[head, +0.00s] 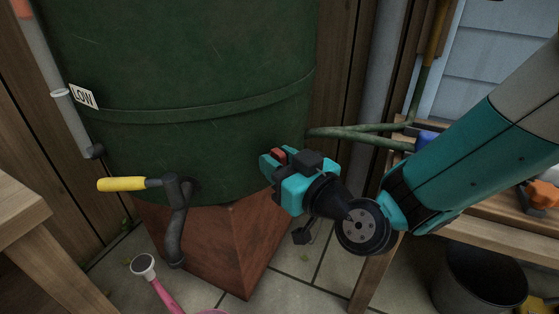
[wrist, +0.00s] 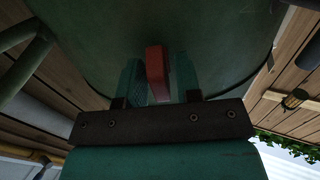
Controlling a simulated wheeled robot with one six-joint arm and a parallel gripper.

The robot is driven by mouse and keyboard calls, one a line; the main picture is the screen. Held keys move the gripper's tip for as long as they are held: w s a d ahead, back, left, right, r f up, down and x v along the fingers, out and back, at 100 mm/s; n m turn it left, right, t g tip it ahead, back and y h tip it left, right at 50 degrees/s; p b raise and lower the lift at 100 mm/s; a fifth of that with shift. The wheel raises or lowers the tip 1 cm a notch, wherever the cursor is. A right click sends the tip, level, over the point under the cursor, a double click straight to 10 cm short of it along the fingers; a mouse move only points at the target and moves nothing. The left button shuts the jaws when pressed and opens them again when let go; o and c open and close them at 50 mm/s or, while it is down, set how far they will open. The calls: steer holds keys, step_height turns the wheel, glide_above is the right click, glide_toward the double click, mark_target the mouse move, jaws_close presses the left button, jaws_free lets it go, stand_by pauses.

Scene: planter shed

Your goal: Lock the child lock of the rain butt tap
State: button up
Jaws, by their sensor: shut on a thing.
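The rain butt (head: 190,60) is a big dark green barrel on a red-brown plinth; its curved wall also fills the top of the wrist view (wrist: 215,45). Its tap (head: 176,215) is at the lower left in the head view, a dark spout with a yellow lever (head: 122,184) pointing left. My gripper (head: 270,161) is at the barrel's lower right side, well right of the lever. It is shut on a small red piece (wrist: 157,72), seemingly the child lock, between its two teal fingers. Most of this piece is hidden in the head view, where only some red (head: 278,154) shows.
A wooden bench (head: 480,229) stands at the right under my arm, with a black bucket (head: 478,282) below. A green branching pipe (head: 365,134) runs behind my gripper. A wooden table (head: 25,215) is at the left edge. A pink-handled tool (head: 164,296) lies in front.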

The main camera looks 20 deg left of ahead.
steer(key=m, duration=0.4)
steer(key=shift+w+d, duration=0.1)
steer(key=m+p, duration=0.1)
steer(key=m, duration=0.3)
steer(key=shift+w+m, duration=0.1)
steer(key=shift+m, duration=0.3)
steer(key=m+p, duration=0.1)
steer(key=m, duration=0.3)
steer(key=shift+d+f, duration=0.1)
steer(key=m+p, duration=0.1)
steer(key=m, duration=0.4)
steer(key=shift+f, duration=0.15)
steer(key=o, duration=0.6)
